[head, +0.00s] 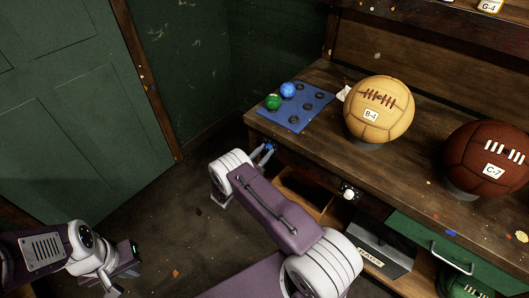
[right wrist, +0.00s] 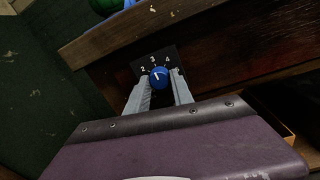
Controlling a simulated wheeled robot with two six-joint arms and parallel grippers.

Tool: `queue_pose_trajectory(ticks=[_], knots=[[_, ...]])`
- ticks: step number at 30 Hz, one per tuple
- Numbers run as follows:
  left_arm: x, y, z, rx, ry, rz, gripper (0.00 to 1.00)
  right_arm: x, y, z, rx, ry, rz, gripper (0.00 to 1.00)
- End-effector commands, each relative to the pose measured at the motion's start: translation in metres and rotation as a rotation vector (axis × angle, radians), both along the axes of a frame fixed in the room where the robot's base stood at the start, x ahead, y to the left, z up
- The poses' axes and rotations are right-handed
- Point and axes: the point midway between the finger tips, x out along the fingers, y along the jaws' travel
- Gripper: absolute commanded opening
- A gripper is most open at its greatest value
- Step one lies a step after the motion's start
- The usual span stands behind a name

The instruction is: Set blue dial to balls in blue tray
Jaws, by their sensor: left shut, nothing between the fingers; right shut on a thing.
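The blue tray (head: 296,120) lies at the left end of the workbench, with several round hollows. A green ball (head: 273,102) and a blue ball (head: 288,90) sit in it; the other visible hollows look empty. The blue dial (right wrist: 159,78) is on the bench front, on a black plate (right wrist: 143,64) with white numbers, 2, 3 and 4 legible. Its white mark points up and slightly left, roughly between 2 and 3. My right gripper (right wrist: 160,90) is shut on the dial, one finger each side; it also shows in the head view (head: 267,150). My left gripper (head: 124,272) is shut and empty, low at left.
A tan ball (head: 380,100) labelled B-4 and a brown ball (head: 485,160) labelled C-7 stand on the workbench (head: 420,165). A white knob (head: 348,192) sits on the bench front. A grey box (head: 380,245) is below. The floor at left is clear.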

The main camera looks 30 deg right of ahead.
Motion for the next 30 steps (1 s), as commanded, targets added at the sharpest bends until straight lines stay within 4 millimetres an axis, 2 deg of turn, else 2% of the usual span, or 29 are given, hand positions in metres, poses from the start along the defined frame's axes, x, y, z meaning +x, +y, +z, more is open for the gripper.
queue_pose_trajectory(ticks=[5, 21, 30], knots=[[0.0, 0.0, -0.004, 0.0, 0.0, 0.0, 0.0, 0.0, 0.0, -0.001, -0.033, 0.08, 0.001, 0.0], [0.0, 0.0, -0.016, 0.0, 0.0, 0.0, 0.0, 0.0, 0.0, 0.0, -0.2, 0.485, 0.001, 0.0], [0.0, 0.0, -0.019, 0.0, 0.0, 0.0, 0.0, 0.001, 0.001, 0.001, -0.263, 0.635, 0.001, 0.0]])
